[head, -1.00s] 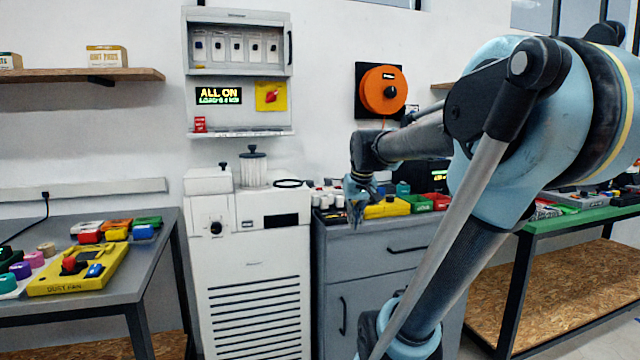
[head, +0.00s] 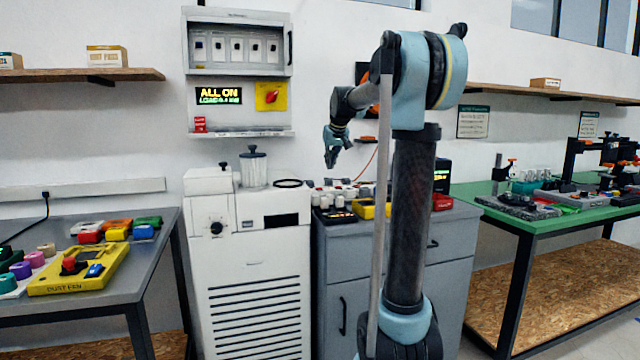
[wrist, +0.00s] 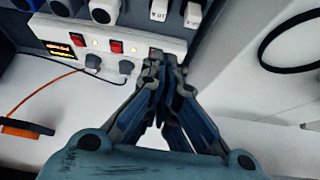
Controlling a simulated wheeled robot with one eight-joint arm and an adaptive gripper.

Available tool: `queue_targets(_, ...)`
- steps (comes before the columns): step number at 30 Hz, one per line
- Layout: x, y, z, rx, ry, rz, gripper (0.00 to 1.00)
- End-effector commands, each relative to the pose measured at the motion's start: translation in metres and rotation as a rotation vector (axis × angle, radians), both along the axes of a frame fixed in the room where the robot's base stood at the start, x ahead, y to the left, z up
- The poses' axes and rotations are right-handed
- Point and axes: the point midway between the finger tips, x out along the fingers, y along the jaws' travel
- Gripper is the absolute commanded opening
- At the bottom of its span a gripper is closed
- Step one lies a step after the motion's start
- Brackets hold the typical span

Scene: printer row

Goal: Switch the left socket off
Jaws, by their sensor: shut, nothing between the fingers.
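A white socket strip (wrist: 105,42) runs across the upper left of the wrist view. It carries red rocker switches, a left one (wrist: 78,40) and a middle one (wrist: 116,46), each with a small lit lamp near it. A third switch at the right end is partly hidden by my fingers. Dark plugs (wrist: 92,63) with cords sit below the switches. My gripper (wrist: 156,62) is shut and empty, its tips over the right end of the strip. In the head view my gripper (head: 331,163) hangs above the grey cabinet; the strip cannot be made out there.
The grey cabinet (head: 385,265) holds several small white-capped items and a yellow box (head: 366,209). A white machine (head: 258,275) with a jar (head: 253,168) stands to its left. A wall display (head: 218,96) reads "ALL ON". An orange cord (wrist: 38,96) lies left in the wrist view.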

Motion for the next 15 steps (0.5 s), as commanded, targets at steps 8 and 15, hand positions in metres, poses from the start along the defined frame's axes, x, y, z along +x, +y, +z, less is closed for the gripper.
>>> queue_targets(8, 0.064, 0.013, 0.015, 0.006, -0.045, 0.019, 0.00)
queue_targets(15, 0.083, 0.017, 0.019, 0.008, -0.058, 0.024, 0.00)
